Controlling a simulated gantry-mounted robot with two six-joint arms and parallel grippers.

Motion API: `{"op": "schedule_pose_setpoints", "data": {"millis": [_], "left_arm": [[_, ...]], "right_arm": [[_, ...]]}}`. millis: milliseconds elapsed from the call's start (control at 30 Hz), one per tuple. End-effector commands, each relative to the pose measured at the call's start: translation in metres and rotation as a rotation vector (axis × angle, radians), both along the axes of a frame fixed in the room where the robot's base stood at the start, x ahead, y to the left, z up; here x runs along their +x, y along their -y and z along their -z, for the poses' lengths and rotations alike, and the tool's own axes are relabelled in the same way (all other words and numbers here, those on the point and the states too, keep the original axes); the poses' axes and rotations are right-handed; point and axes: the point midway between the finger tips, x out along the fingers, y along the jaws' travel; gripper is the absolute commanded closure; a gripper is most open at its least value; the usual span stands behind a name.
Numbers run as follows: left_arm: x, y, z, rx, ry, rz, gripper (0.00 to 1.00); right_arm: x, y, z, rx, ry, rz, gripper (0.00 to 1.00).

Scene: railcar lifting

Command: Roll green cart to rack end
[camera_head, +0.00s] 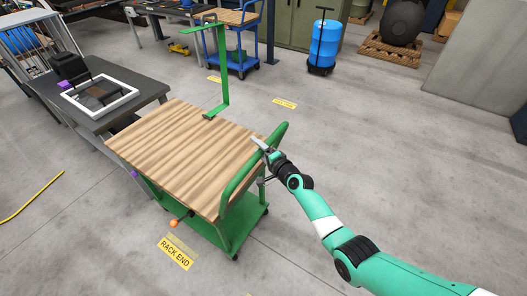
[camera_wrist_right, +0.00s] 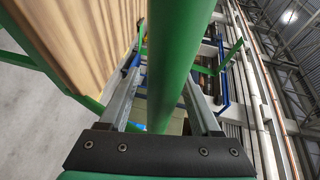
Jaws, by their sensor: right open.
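The green cart (camera_head: 235,228) has a wooden top (camera_head: 175,150), a green handle (camera_head: 250,165) on its right side and a tall green bracket (camera_head: 222,75) at its far edge. A yellow floor label reading RACK END (camera_head: 175,252) lies just in front of the cart. My right gripper (camera_head: 262,146) is at the handle. In the right wrist view the green handle bar (camera_wrist_right: 165,65) runs between the two fingers (camera_wrist_right: 160,98), which are open around it. My left gripper is not in view.
A dark bench (camera_head: 115,112) with a white frame (camera_head: 98,98) stands close to the cart's left. A blue cart (camera_head: 240,58), a blue drum (camera_head: 324,42) and a pallet (camera_head: 390,50) stand behind. Floor is clear at right and in front; a yellow cable (camera_head: 32,197) lies left.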

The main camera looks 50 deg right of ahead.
Motion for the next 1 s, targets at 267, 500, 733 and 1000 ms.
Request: {"op": "schedule_pose_setpoints", "data": {"millis": [267, 500, 733, 1000], "left_arm": [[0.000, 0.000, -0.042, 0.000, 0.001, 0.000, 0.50], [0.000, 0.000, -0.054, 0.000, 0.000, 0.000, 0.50], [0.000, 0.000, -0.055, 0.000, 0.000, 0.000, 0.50], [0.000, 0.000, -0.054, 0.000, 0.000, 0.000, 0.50]], "right_arm": [[-0.052, -0.014, -0.017, 0.001, -0.002, 0.002, 0.36], [-0.097, -0.027, -0.021, 0.001, -0.001, 0.002, 0.36], [-0.106, -0.030, -0.021, 0.000, 0.000, 0.000, 0.36], [-0.105, -0.030, -0.021, 0.000, 0.001, 0.000, 0.36]]}}
